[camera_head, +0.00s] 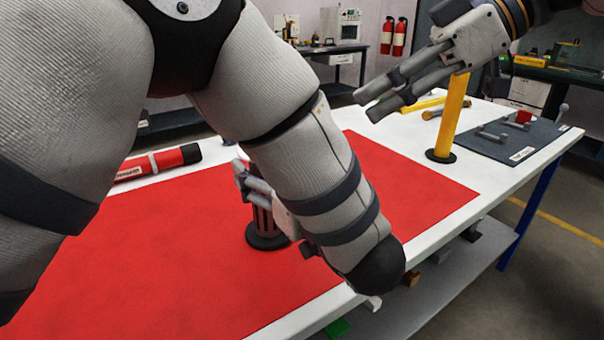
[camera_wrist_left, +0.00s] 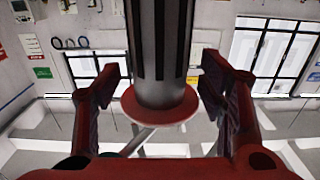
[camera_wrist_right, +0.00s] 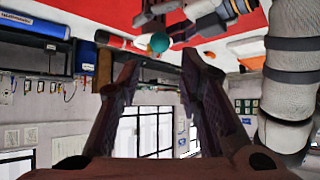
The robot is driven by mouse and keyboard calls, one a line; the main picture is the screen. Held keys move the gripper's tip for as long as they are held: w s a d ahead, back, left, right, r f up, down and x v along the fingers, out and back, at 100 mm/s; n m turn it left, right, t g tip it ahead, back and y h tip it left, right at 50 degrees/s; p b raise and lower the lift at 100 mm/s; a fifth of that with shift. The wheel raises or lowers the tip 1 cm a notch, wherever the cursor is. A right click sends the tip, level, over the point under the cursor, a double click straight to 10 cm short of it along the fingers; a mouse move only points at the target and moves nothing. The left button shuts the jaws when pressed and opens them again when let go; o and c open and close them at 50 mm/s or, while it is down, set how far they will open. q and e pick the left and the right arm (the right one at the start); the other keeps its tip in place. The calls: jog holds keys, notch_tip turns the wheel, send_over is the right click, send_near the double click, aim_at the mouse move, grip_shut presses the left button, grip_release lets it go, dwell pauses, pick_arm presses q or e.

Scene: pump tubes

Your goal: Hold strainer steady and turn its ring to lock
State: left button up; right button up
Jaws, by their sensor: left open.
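The strainer (camera_head: 263,222) is a dark, slotted upright cylinder on the red mat, with a wide black ring (camera_head: 264,243) at its foot. My left arm hides much of it. My left gripper (camera_head: 262,192) is around the strainer. In the left wrist view, the strainer (camera_wrist_left: 160,45) stands between the open fingers (camera_wrist_left: 160,75), with a gap visible on both sides, and its round flange (camera_wrist_left: 160,108) shows reddish. My right gripper (camera_head: 368,105) is open and empty, raised over the table to the right of the strainer. In the right wrist view, nothing is between its fingers (camera_wrist_right: 160,62).
A yellow tube (camera_head: 451,115) with a black foot stands upright near the right gripper. A dark grey mat (camera_head: 480,152) with small parts lies at the right end. A red and black tube (camera_head: 165,161) lies at the back left. The red mat (camera_head: 400,185) is clear right of the strainer.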

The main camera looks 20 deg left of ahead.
pick_arm(q)
jog(key=shift+x, duration=0.9)
jog(key=c, duration=1.3)
grip_shut()
pick_arm(e)
jog(key=shift+c, duration=0.5)
jog(key=shift+f+m, duration=0.2)
jog(key=shift+m, duration=0.1)
jog(key=c, duration=0.4)
jog(key=w+f+m+y, duration=0.1)
jog(key=m, duration=0.2)
jog(key=w+f+m+y, duration=0.1)
jog(key=f+m+y, duration=0.1)
jog(key=m, duration=0.2)
jog(key=w+f+m+y, duration=0.1)
jog(key=m, duration=0.3)
jog(key=shift+w+a+f+g, duration=0.1)
jog(key=shift+a+f+g, duration=0.05)
jog(key=shift+f+g, duration=0.15)
grip_shut()
jog(key=w+f+m+y, duration=0.1)
jog(key=m, duration=0.2)
jog(key=w+d+f+m+t+y, duration=0.1)
jog(key=m, duration=0.2)
jog(key=w+f+m+t, duration=0.1)
jog(key=m, duration=0.3)
jog(key=shift+w+d+f+y, duration=0.15)
jog(key=shift+d+f+y, duration=0.1)
jog(key=shift+f+y, duration=0.15)
